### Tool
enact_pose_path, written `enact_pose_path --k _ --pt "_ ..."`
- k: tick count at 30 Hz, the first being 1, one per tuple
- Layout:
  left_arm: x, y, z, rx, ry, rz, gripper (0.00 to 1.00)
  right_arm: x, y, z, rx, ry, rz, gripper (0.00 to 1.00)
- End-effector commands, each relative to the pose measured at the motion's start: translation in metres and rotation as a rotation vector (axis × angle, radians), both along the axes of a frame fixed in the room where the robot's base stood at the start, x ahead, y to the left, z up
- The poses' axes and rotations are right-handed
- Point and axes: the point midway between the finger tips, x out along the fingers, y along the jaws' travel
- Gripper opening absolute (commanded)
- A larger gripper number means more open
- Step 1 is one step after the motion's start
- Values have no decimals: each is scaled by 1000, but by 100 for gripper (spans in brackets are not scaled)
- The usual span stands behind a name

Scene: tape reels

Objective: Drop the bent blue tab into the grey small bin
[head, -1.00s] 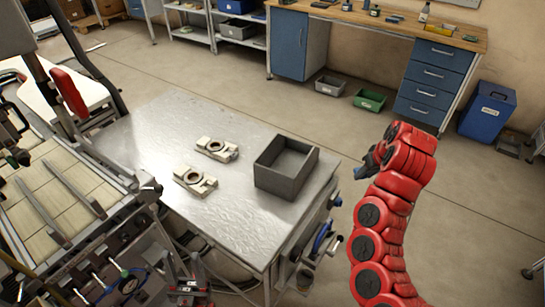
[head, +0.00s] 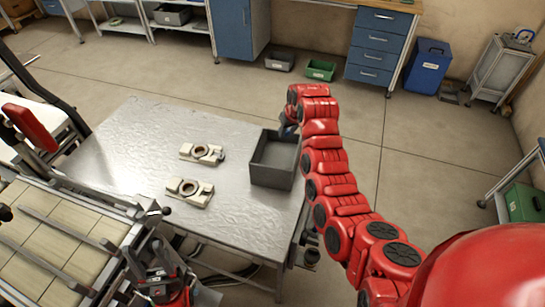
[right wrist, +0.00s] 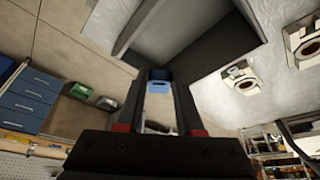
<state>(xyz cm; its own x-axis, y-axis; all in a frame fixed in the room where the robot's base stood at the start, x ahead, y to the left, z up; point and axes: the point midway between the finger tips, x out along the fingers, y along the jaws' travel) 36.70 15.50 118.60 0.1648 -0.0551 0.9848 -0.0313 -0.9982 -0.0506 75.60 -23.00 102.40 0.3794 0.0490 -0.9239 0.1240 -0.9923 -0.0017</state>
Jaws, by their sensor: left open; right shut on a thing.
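The blue tab (right wrist: 159,87) is between the fingertips of my right gripper (right wrist: 159,76) in the right wrist view. My right gripper (head: 287,130) is shut on it, and in the head view it overlaps the far right rim of a dark grey open bin (head: 272,178) on the metal table. The bin's wall also shows at the top of the right wrist view (right wrist: 228,45). The bin's visible inside looks empty. My left gripper (head: 163,285) is at the lower left of the head view, below the table's front edge, open and holding nothing I can see.
A smaller grey bin (head: 280,61) and a green bin (head: 320,70) stand on the floor behind. The table's left part is clear.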

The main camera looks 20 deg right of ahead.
Motion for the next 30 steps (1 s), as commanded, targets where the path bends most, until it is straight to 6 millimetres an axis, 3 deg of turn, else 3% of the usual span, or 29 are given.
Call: enact_pose_path --k 7,17,18,21,23,30 --pt "0 0 -2 0 0 0 50 -1 0 -31 1 2 0 0" --pt "0 0 -2 0 0 0 50 0 1 -35 1 -1 1 0" --pt "0 0 -2 0 0 0 50 0 1 -35 0 -1 2 43" --pt "0 0 -2 0 0 0 50 0 1 -35 0 -1 2 61" --pt "0 0 -2 0 0 0 50 0 1 -35 0 -1 2 70" --pt "0 0 -2 0 0 0 50 0 1 -35 0 -1 2 70"
